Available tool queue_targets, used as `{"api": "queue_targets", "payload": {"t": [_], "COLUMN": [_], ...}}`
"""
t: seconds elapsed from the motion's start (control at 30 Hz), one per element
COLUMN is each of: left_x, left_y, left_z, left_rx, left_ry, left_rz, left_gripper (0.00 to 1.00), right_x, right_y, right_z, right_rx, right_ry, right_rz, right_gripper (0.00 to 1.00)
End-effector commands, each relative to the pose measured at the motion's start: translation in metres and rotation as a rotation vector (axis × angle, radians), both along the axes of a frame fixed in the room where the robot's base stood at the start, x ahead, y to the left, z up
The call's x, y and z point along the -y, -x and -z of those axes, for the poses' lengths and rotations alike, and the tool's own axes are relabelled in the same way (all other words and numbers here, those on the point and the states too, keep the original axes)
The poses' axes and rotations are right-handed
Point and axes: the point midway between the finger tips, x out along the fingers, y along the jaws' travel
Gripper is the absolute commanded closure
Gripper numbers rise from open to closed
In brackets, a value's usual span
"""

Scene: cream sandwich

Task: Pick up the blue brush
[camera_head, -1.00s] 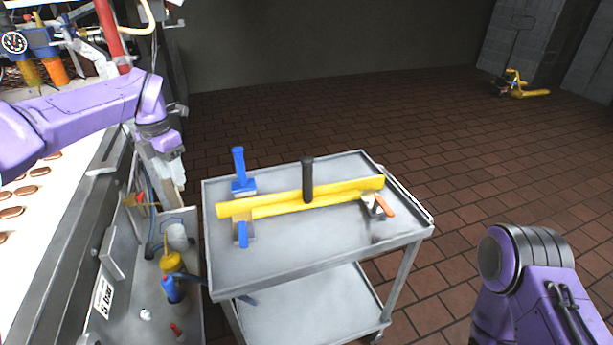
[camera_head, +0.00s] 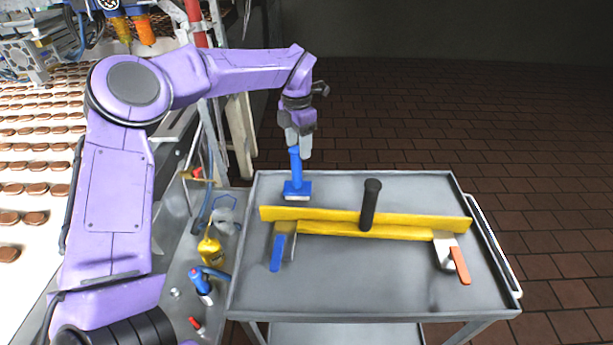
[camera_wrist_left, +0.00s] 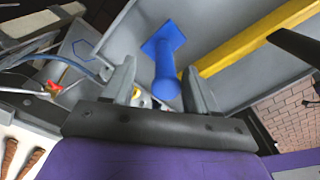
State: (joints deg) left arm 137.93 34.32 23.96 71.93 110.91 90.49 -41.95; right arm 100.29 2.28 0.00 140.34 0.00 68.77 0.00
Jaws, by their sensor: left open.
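The blue brush (camera_head: 296,178) stands upright on the far left part of the grey cart top (camera_head: 350,290), its handle pointing up. My left gripper (camera_head: 299,150) is right above it, fingers pointing down at the top of the handle. In the left wrist view the brush (camera_wrist_left: 164,65) shows between the two open fingers of the left gripper (camera_wrist_left: 160,85), with the handle end toward the palm. Whether the fingers touch the handle cannot be told. My right gripper is not in view.
A yellow bar tool (camera_head: 400,220) with a black handle (camera_head: 370,205) lies just in front of the brush. A blue-handled scraper (camera_head: 278,250) and an orange-handled scraper (camera_head: 459,262) lie beside it. A conveyor with biscuits (camera_head: 35,150) is at left.

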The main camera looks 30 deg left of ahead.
Motion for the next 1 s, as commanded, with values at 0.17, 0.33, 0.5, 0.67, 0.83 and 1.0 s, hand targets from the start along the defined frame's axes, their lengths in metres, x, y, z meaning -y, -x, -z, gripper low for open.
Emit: {"api": "queue_targets", "payload": {"t": [0.17,0.33,0.5,0.67,0.83,1.0], "left_x": [0.003,0.003,0.001,0.000,0.001,0.001], "left_y": [0.004,-0.008,-0.012,-0.012,-0.013,-0.013], "left_z": [0.017,0.052,0.076,0.078,0.078,0.077], "left_rx": [0.007,-0.010,-0.013,-0.014,-0.014,-0.014], "left_ry": [0.002,-0.001,-0.002,-0.002,-0.002,-0.002], "left_rz": [0.005,0.002,0.001,-0.001,-0.001,-0.001], "left_gripper": [0.42,0.42,0.42,0.42,0.91,1.00], "right_x": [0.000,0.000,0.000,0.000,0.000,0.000], "right_y": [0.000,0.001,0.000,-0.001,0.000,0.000], "right_z": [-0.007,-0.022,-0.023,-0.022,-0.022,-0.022], "right_rx": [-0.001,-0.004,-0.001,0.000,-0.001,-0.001], "right_ry": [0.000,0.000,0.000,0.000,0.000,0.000], "right_rz": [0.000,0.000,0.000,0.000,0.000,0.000], "right_gripper": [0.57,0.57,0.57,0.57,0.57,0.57]}}
